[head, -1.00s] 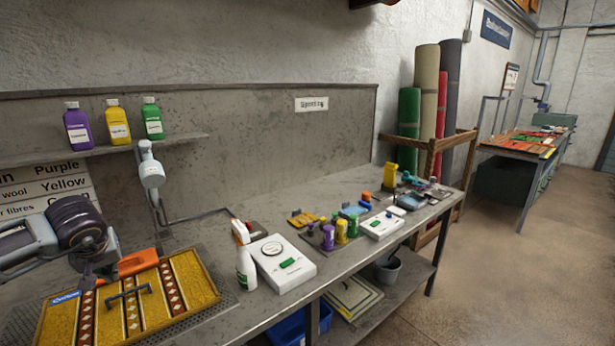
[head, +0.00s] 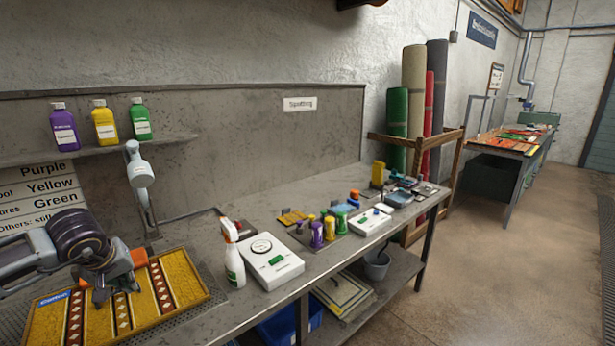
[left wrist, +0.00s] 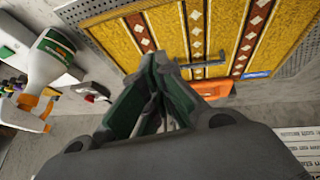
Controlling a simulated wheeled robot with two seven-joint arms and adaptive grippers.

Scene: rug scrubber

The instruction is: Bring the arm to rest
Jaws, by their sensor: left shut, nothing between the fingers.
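My left gripper (head: 115,290) is shut and empty, with its fingers pointing down over the yellow rug sample (head: 185,277). In the left wrist view the dark green finger pads (left wrist: 150,95) come together with nothing between them. The rug sample, with brown diamond stripes, fills the top of that view (left wrist: 165,25). An orange piece (head: 139,258) stands at the rug's back edge, partly hidden behind the gripper; it also shows in the left wrist view (left wrist: 212,89). My right gripper is not in view.
A jointed grey lamp-like arm (head: 140,175) rises behind. Several small coloured tools crowd the bench further right. Bottles (head: 64,128) line the shelf.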

